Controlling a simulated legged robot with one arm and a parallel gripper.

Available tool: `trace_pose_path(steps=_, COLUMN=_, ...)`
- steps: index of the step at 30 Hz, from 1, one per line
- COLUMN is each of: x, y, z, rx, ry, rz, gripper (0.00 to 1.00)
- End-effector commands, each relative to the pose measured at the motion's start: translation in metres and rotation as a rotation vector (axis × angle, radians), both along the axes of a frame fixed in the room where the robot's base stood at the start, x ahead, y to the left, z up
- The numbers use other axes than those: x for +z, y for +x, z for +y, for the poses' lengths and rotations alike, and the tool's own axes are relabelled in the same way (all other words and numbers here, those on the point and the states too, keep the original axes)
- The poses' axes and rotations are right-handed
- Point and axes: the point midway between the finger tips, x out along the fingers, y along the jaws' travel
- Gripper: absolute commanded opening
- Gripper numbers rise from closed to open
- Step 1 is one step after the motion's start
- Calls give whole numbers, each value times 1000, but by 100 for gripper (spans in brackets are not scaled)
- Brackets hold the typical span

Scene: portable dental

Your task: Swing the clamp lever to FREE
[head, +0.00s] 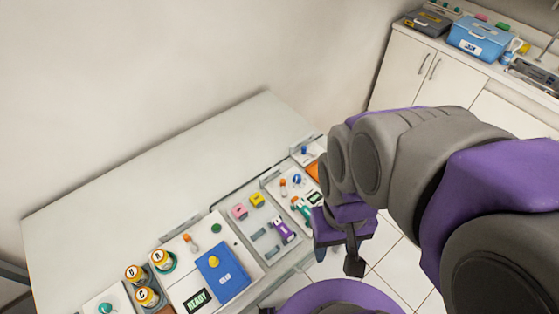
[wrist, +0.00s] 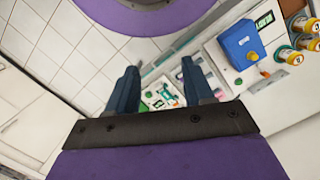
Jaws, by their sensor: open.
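My gripper (head: 338,258) hangs at the right front edge of the bench in the head view, apart from the panels. In the wrist view its two dark fingers (wrist: 159,68) are spread wide with nothing between them. A pale panel (head: 285,202) with an orange-topped lever (head: 283,187), a blue knob (head: 297,180), a teal-green part and a small display lies left of my gripper. Part of a similar panel shows beyond the fingers in the wrist view (wrist: 148,95). I cannot tell which part is the clamp lever, and no FREE mark is readable.
A panel with a blue box (head: 222,278) and a READY display (head: 198,301) is at the front, beside several yellow-capped jars (head: 147,297). Pink (head: 240,211) and yellow (head: 257,199) blocks and a purple part (head: 284,231) lie between. The bench's back (head: 150,180) is clear.

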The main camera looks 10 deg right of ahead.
Motion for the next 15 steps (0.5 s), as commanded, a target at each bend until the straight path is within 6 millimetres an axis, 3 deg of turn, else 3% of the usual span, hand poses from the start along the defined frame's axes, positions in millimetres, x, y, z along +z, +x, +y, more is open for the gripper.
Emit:
trace_pose_path(steps=7, x=-2, y=82, z=10, rx=-9, ry=0, rz=-31, gripper=47)
trace_pose_path(steps=15, x=-24, y=175, z=24, rx=-58, ry=8, rz=-66, gripper=47)
